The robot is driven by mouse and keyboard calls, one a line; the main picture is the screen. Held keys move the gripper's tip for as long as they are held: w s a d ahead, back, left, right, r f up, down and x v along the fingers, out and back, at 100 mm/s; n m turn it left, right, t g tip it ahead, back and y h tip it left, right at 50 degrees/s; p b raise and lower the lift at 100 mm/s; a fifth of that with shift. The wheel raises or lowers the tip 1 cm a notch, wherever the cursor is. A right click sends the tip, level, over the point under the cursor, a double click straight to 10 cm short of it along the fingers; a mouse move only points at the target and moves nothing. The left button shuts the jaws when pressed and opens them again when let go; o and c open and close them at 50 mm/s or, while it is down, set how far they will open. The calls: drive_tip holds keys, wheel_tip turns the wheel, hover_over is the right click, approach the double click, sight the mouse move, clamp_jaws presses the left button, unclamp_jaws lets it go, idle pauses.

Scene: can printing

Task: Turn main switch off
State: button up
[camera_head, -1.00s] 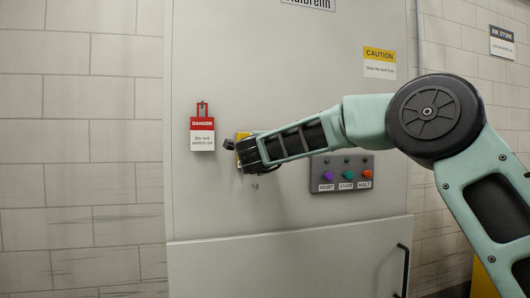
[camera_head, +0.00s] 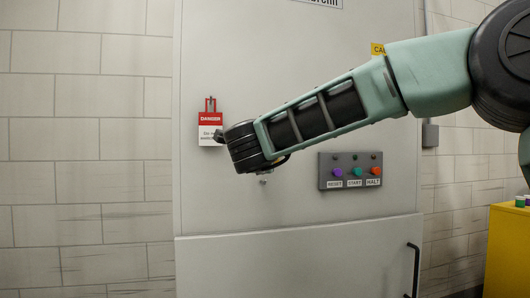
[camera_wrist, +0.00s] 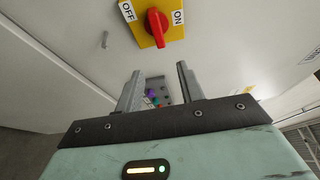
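The main switch (camera_wrist: 157,27) is a red rotary handle on a yellow plate with OFF and ON labels. In the wrist view, OFF is at the left and ON at the right, and the handle lies between them, slightly tilted. My gripper (camera_wrist: 160,70) is open, its two grey fingers apart with nothing between them. The switch shows beyond the fingertips, apart from them. In the head view, my dark wrist (camera_head: 250,147) is in front of the cabinet and hides the switch and most of the gripper.
The grey cabinet (camera_head: 290,210) fills the middle. A red-and-white danger tag (camera_head: 210,128) hangs left of my wrist. A panel (camera_head: 350,170) with RESET, START and HALT buttons is at the right, below my forearm. A yellow stand (camera_head: 507,250) is far right.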

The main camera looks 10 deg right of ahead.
drive_tip(key=shift+v, duration=2.05)
drive_tip(key=s+a+f+n+y+p, duration=0.1)
drive_tip(key=s+a+f+n+y, duration=0.1)
drive_tip(key=a+n+y, duration=0.35)
drive_tip(key=s+a+f+n+y+p, duration=0.2)
drive_tip(key=a+n+y, duration=0.3)
drive_tip(key=a+n, duration=0.1)
drive_tip(key=s+a+f+n+g+y+p, duration=0.1)
drive_tip(key=s+a+f+n+g+y, duration=0.2)
drive_tip(key=s+a+f+n+g, duration=0.35)
drive_tip(key=s+d+f+n+g+h+p, duration=0.1)
drive_tip(key=s+d+f+n+g, duration=0.25)
drive_tip(key=s+f, duration=0.35)
drive_tip(key=s+d+f+n+g+p, duration=0.2)
drive_tip(key=s+f+n, duration=0.25)
drive_tip(key=s, duration=0.45)
drive_tip(key=s+d+f+n+g+h+p, duration=0.1)
drive_tip(key=s+d+f+n+g+h, duration=0.3)
drive_tip(key=s+d, duration=0.6)
drive_tip(key=shift+s+d+f+g+h, duration=0.35)
drive_tip(key=shift+s+f+h, duration=0.15)
drive_tip(key=shift+s, duration=0.2)
